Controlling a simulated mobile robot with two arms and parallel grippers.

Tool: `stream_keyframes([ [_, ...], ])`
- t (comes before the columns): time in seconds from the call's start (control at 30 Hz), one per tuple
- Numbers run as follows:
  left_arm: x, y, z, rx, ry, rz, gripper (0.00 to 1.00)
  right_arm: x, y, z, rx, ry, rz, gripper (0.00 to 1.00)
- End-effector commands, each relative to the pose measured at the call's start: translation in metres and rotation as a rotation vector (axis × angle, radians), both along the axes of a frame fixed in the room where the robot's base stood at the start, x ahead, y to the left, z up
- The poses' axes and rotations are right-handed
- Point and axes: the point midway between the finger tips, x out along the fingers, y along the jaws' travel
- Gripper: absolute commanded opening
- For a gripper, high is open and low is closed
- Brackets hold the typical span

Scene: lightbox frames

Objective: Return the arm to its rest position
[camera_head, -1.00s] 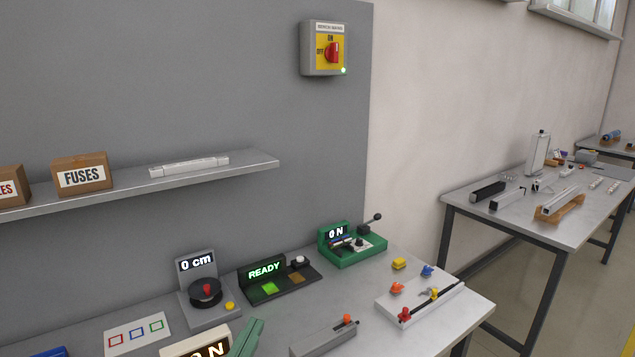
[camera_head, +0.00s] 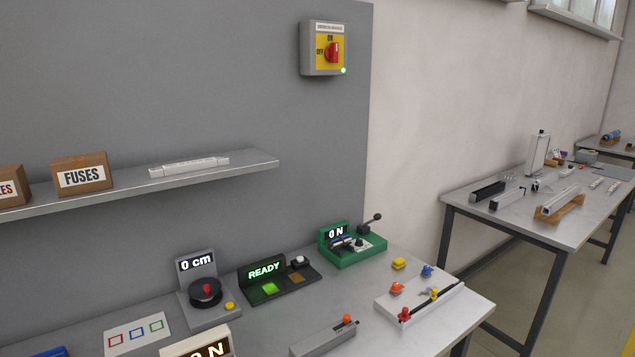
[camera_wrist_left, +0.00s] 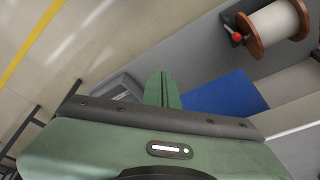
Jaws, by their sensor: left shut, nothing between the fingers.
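My left gripper (camera_wrist_left: 162,90) shows in the left wrist view as green fingers closed together with nothing between them. It is out of the head view. In the wrist view the fingers point over a blue flat surface (camera_wrist_left: 225,95) and a grey edge, touching nothing that I can make out. My right gripper is in neither view.
The workbench (camera_head: 360,285) holds a 0 cm device (camera_head: 203,290), a READY panel (camera_head: 275,280), a green 0 N device (camera_head: 350,245) and a white slotted block (camera_head: 420,305). A shelf (camera_head: 120,190) with boxes runs above. A wire spool (camera_wrist_left: 272,25) shows in the wrist view.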

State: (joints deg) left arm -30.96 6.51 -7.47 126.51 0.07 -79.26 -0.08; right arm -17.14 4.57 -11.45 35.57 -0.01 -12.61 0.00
Motion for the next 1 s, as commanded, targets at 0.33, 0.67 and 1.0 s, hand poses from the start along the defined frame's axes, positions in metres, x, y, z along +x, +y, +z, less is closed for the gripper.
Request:
stream_keyframes([
  [0.33,-0.025,0.002,-0.170,0.007,0.077,-0.012,0.00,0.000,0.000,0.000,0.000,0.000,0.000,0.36],
  [0.67,-0.137,0.020,-0.313,0.017,0.156,-0.030,0.00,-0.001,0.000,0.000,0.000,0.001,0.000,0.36],
  [1.0,-0.198,0.032,-0.345,0.022,0.182,-0.039,0.00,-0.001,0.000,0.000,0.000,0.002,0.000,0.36],
])
